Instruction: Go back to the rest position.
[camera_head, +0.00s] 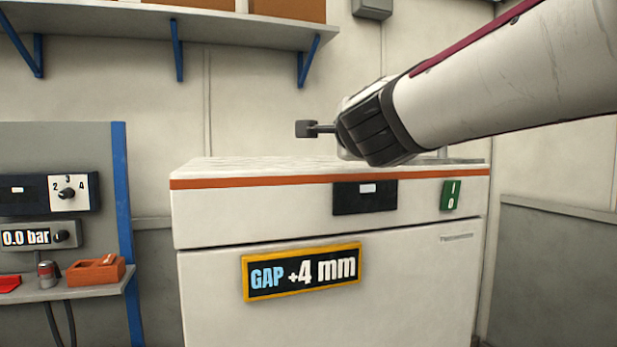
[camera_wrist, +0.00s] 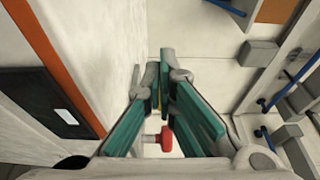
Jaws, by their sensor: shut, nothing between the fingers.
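My gripper (camera_head: 306,129) shows in the head view at the end of my white arm, which reaches in from the upper right. It hangs above the top of the white cabinet (camera_head: 210,218), apart from it, with its tip pointing left. In the wrist view my gripper (camera_wrist: 161,84) has its green-padded fingers brought together at the tips. It is shut and empty. A red knob on a pale stem (camera_wrist: 166,139) shows through the gap between the fingers, apart from them. Part of the cabinet top is hidden behind my gripper in the head view.
The cabinet front has a dark panel (camera_head: 365,198), a green switch (camera_head: 451,195) and a "GAP +4 mm" sign (camera_head: 302,271). A wall shelf (camera_head: 240,30) is above left. A bench (camera_head: 85,292) with an orange box (camera_head: 96,271) stands left. Air left of my gripper is clear.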

